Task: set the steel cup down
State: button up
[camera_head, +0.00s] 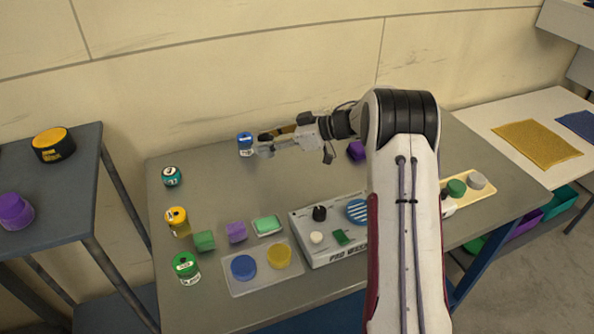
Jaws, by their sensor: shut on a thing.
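My gripper (272,143) reaches left over the back middle of the grey table (330,165). It is shut on a small grey metallic thing, which looks like the steel cup (265,152). The fingers cover much of the cup. I cannot tell whether its base touches the table or hangs just above it. A blue can with a white label (246,144) stands just left of the fingertips, with little or no gap in this view.
A brown thing (283,130) shows behind my gripper. Teal (172,177), yellow (178,221) and green cans (186,268) line the left edge. A clear tray (262,286) and control box (318,249) stand in front. Table between is clear.

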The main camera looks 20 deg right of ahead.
jog(key=s+d+r+n+g+y, duration=0.1)
jog(key=s+d+r, duration=0.1)
jog(key=d, duration=0.6)
jog(key=shift+s+d+r+n+g, duration=0.2)
jog(key=shift+d+r+n+g, duration=0.1)
jog(key=shift+d+r+g, duration=0.1)
jog(key=shift+f, duration=0.1)
jog(key=shift+f, duration=3.05)
jog(key=shift+a+f, duration=0.1)
jog(key=shift+f, duration=1.75)
jog(key=shift+f, duration=0.1)
